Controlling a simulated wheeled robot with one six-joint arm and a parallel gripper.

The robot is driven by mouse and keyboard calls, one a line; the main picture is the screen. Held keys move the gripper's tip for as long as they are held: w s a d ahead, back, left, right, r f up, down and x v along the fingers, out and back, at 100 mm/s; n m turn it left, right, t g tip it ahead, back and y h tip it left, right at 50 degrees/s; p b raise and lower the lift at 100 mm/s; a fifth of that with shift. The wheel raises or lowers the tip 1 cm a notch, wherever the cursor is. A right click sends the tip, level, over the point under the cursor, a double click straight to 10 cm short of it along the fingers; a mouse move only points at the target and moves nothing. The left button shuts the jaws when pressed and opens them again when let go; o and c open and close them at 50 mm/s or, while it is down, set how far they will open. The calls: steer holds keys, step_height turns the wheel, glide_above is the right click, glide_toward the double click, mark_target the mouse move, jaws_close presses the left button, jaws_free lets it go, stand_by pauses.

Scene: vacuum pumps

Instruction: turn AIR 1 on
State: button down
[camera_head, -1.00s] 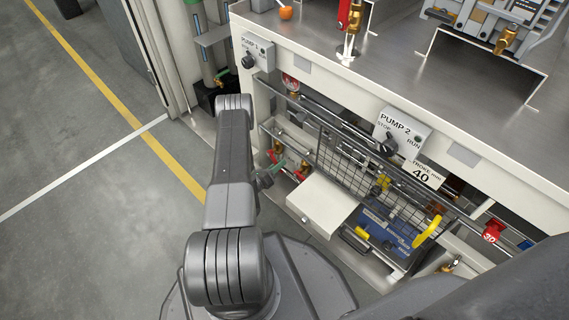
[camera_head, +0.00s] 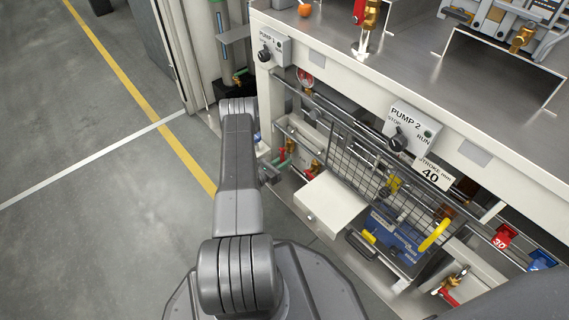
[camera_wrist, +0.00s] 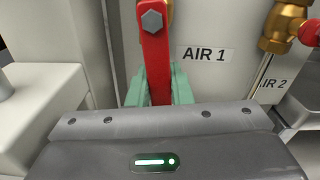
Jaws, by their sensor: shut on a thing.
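In the wrist view a red lever handle (camera_wrist: 155,48) with a grey hex bolt at its upper end hangs down beside the AIR 1 label (camera_wrist: 206,54). My gripper (camera_wrist: 158,90) has its green fingertips on both sides of the lever's lower part and is shut on it. The lever's lower end is hidden behind the gripper body.
To the right in the wrist view is a brass valve (camera_wrist: 284,25) with a red handle, above the AIR 2 label (camera_wrist: 273,84). In the head view a white box (camera_head: 328,204), a wire mesh guard (camera_head: 365,165) and the PUMP 2 switch (camera_head: 398,141) lie right of my arm.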

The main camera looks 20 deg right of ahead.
stand_by(0.4)
steer(key=c, duration=1.3)
jaws_free()
steer(key=shift+a, duration=0.15)
steer(key=p+v, duration=0.4)
steer(key=v, duration=0.9)
steer(key=shift+a, duration=0.25)
steer(key=shift+s, duration=0.15)
